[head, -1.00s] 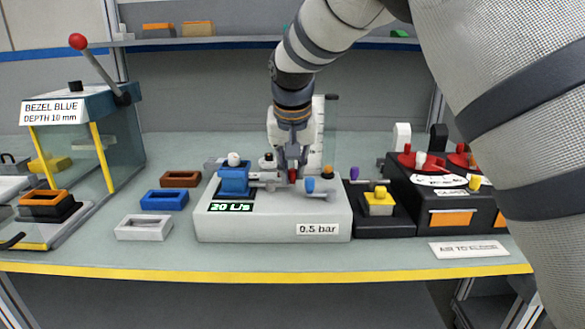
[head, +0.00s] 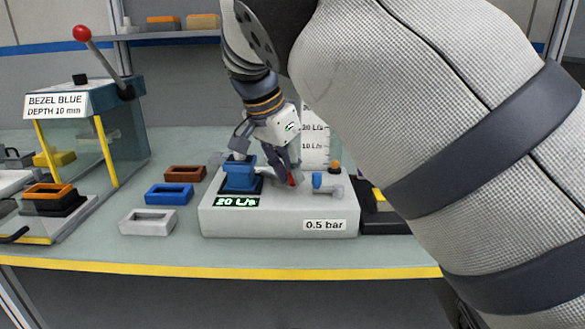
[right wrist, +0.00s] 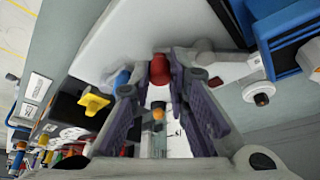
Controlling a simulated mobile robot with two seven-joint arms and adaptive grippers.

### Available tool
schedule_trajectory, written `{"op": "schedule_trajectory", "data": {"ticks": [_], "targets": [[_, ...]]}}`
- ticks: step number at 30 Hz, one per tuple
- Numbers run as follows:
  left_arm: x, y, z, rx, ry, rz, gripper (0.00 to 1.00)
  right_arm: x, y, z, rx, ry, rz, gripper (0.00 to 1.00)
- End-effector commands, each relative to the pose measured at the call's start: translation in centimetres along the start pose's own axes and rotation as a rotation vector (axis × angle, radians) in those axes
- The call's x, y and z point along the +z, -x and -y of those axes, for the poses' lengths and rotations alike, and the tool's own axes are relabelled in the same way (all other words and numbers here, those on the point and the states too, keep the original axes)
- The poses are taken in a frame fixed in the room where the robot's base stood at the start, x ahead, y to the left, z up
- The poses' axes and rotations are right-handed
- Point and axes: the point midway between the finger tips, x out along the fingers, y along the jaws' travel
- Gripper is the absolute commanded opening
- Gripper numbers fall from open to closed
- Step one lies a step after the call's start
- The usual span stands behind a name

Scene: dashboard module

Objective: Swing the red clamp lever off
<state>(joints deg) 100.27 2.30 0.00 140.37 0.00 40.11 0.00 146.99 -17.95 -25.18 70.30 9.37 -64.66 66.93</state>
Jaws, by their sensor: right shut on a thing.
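The red clamp lever (head: 291,180) is on the top of the light grey test box (head: 275,215), right of a blue bezel part (head: 239,178). Only a small red part shows in the head view. My right gripper (head: 275,172) comes down tilted at the lever, and its wrist and fingers hide much of the clamp. In the right wrist view the lever's rounded red end (right wrist: 159,70) lies between the fingertips (right wrist: 152,86). The right gripper is shut on it. My left gripper is out of view.
The box display (head: 236,202) reads 20 L/s. A blue knob (head: 318,181) and an orange button (head: 335,167) stand right of the lever. Loose brown (head: 185,174), blue (head: 169,194) and white (head: 148,222) bezels lie left of the box. My right arm covers the right side.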

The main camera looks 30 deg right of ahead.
Motion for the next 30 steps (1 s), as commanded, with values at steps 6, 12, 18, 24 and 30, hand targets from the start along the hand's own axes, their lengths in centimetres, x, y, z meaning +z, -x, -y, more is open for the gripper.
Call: {"op": "schedule_trajectory", "data": {"ticks": [6, 12, 18, 24, 30], "targets": [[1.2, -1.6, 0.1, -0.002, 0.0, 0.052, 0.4, 1.1, -0.3, 0.4, 0.086, -0.181, 0.0, 0.0], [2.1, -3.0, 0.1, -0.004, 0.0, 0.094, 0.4, 1.9, -0.1, 0.7, 0.157, -0.354, 0.001, 0.0], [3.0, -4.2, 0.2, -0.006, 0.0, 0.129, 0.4, 2.4, 0.3, 1.1, 0.218, -0.507, 0.001, 0.0], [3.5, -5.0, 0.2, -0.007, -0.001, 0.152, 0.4, 2.8, 0.5, 1.5, 0.266, -0.624, 0.002, 0.0], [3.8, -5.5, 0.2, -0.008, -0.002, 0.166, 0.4, 2.9, 0.8, 1.7, 0.296, -0.7, 0.002, 0.0]]}}
